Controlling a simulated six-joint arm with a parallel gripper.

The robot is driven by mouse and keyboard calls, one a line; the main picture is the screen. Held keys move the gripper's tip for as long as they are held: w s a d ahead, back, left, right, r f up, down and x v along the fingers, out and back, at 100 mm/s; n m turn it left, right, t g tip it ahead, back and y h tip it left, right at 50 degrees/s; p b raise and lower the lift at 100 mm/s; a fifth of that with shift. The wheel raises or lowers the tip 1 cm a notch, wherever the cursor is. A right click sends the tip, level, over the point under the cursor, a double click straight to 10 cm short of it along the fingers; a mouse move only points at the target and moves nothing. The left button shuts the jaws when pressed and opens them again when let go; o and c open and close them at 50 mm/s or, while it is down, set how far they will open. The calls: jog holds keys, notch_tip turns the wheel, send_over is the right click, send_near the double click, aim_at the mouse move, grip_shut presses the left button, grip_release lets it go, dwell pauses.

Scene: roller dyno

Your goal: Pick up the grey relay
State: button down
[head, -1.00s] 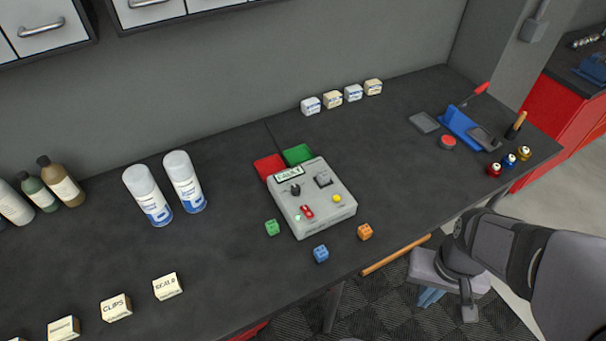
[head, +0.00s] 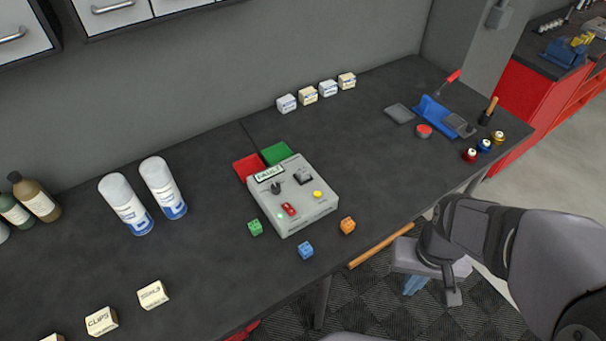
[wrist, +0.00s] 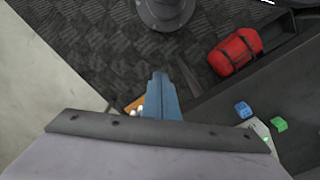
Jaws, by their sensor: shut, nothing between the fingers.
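A grey tester box (head: 318,208) with a small display that seems to read FAULT sits on the dark bench. A small grey block (head: 303,175) is on top of the box near its back right; it may be the grey relay, but I cannot tell for sure. A green relay (head: 255,228), a blue relay (head: 305,250) and an orange relay (head: 347,225) lie on the bench in front of the box. My gripper (head: 413,286) is off the bench's front edge, low over the floor, its blue fingers shut and empty; they also show in the wrist view (wrist: 161,97).
A red tray (head: 249,167) and a green tray (head: 277,152) lie behind the box. White spray cans (head: 126,205) stand left. A blue holder (head: 435,110) and small coloured jars are at right. A wooden rod (head: 380,246) lies along the front edge. A red bag (wrist: 236,52) is on the floor.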

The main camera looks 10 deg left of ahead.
jog(key=c, duration=1.4)
grip_release()
jog(key=shift+c, duration=0.2)
